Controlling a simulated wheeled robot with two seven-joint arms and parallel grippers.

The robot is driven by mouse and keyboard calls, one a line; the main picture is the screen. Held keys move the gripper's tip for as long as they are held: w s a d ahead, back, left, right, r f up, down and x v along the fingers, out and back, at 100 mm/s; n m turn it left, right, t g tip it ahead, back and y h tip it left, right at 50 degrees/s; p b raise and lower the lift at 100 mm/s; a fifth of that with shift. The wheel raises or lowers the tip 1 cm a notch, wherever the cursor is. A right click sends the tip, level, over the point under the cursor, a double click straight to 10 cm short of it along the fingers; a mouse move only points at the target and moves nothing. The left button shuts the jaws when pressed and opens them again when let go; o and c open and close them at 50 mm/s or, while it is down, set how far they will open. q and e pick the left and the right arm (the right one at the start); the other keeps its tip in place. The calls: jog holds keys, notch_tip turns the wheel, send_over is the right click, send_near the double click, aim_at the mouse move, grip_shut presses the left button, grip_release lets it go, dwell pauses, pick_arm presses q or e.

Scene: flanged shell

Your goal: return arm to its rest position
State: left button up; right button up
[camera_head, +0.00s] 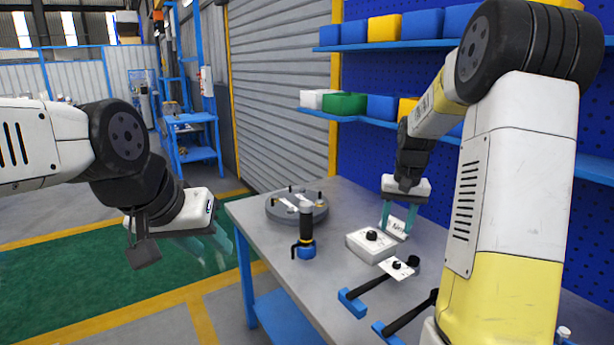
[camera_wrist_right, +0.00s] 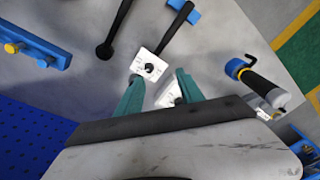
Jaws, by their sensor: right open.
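My right gripper (camera_head: 398,217) has teal fingers and is open above the right part of the workbench. In the right wrist view its two fingertips (camera_wrist_right: 160,88) stand apart. A small white labelled piece (camera_head: 396,228) shows between and below the fingers; it also shows in the wrist view (camera_wrist_right: 168,95). I cannot tell whether a finger touches it. My left gripper (camera_head: 209,250) hangs to the left of the bench over the green floor, its pale fingers apart, with nothing seen between them.
On the grey bench (camera_head: 250,225) are a round grey flanged part (camera_head: 297,209), an upright black-and-blue tool (camera_head: 306,235), a white box with a black knob (camera_head: 370,243), and black-handled tools with blue ends (camera_head: 352,303). Shelves with coloured bins (camera_head: 345,104) stand behind.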

jog(key=s+a+r+n+t+y, duration=0.1)
jog(key=s+a+r, duration=0.2)
jog(key=s+r, duration=0.25)
jog(key=s+a+r+t, duration=0.2)
jog(key=s+a+r, duration=0.2)
jog(key=s+r, duration=0.15)
jog(key=s+a+n+t, duration=0.1)
jog(key=s+a, duration=0.1)
jog(key=s, duration=0.4)
jog(key=s+a+n, duration=0.1)
jog(key=s+a, duration=0.1)
jog(key=s, duration=0.5)
jog(key=shift+a+r+t+y, duration=0.2)
jog(key=shift+a+t+y, duration=0.15)
jog(key=shift+t+y, duration=0.05)
